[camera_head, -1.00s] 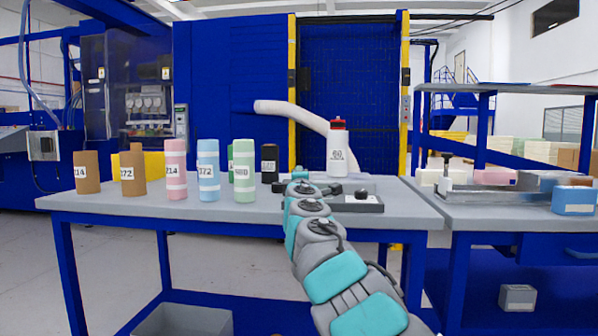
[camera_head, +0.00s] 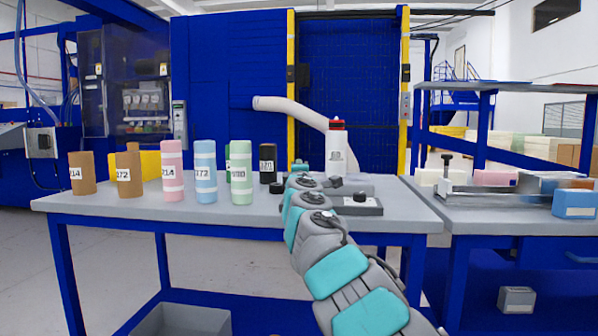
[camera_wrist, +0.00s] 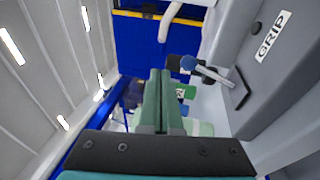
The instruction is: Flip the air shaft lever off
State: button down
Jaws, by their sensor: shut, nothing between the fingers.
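The air shaft lever (camera_wrist: 209,73) shows in the wrist view as a thin grey rod with a round blue knob at its left end. It sticks out to the left from a grey housing with a "GRIP" label (camera_wrist: 271,37). My gripper (camera_wrist: 163,75) points forward with its two green fingers together and nothing between them. In the picture, the fingertips are left of and slightly below the blue knob, apart from it. In the head view, my arm reaches over the table and my gripper (camera_head: 299,166) is small at its far end. I cannot make out the lever there.
On the grey table (camera_head: 110,208), several brown, pink, blue and green rolls stand left of my arm, with a black one (camera_head: 267,163) near the gripper. A white, red-topped bottle-like object (camera_head: 337,150) stands behind. A box with a black knob (camera_head: 361,203) lies right of my arm.

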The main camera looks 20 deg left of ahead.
jog(key=s+d+r, duration=0.4)
jog(key=s+r, duration=0.2)
jog(key=s, duration=0.3)
jog(key=shift+r, duration=0.3)
jog(key=shift+d, duration=0.1)
